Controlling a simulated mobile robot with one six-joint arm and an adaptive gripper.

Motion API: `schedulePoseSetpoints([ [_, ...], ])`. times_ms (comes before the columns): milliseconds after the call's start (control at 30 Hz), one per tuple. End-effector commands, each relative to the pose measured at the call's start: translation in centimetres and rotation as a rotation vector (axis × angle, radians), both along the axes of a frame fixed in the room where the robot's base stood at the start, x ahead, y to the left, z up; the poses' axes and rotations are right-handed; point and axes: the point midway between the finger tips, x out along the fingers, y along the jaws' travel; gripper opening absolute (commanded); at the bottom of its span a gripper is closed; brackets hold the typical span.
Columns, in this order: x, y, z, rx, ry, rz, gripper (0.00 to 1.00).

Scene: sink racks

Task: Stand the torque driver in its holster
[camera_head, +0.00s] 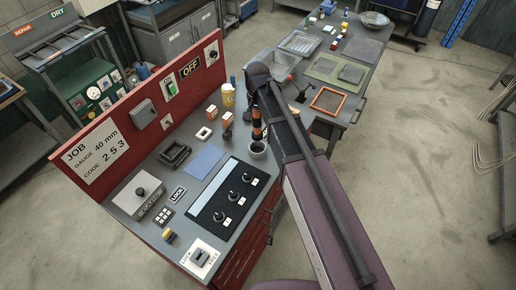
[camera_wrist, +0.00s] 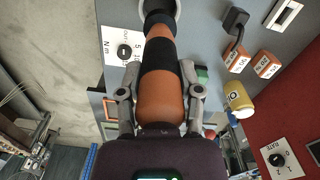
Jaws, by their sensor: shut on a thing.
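The torque driver, with an orange and black banded handle, shows in the head view (camera_head: 257,131) and large in the wrist view (camera_wrist: 160,98). My gripper (camera_wrist: 160,92) is shut around its orange handle, one finger on each side. In the head view my gripper (camera_head: 258,108) is partly hidden by my arm. The driver hangs roughly upright over the round grey holster cup (camera_head: 257,152) at the console's right edge. Its lower end is at the cup's mouth; I cannot tell how far inside. The cup's rim (camera_wrist: 176,16) shows at the top of the wrist view.
The console carries a blue mat (camera_head: 204,162), a black knob panel (camera_head: 232,199), orange-and-white blocks (camera_head: 212,113) and a yellow can (camera_head: 228,97) near the holster. A red upright panel (camera_head: 120,118) runs along its back. Another bench with trays (camera_head: 328,100) stands beyond.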

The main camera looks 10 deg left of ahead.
Motion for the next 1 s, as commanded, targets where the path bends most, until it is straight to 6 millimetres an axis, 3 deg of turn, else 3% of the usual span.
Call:
schedulePoseSetpoints([
  [700, 0.1, -0.1, -5.7, 0.0, 0.0, -0.002, 0.0],
  [1000, 0.1, -0.2, -6.2, 0.0, 0.0, -0.002, 0.0],
])
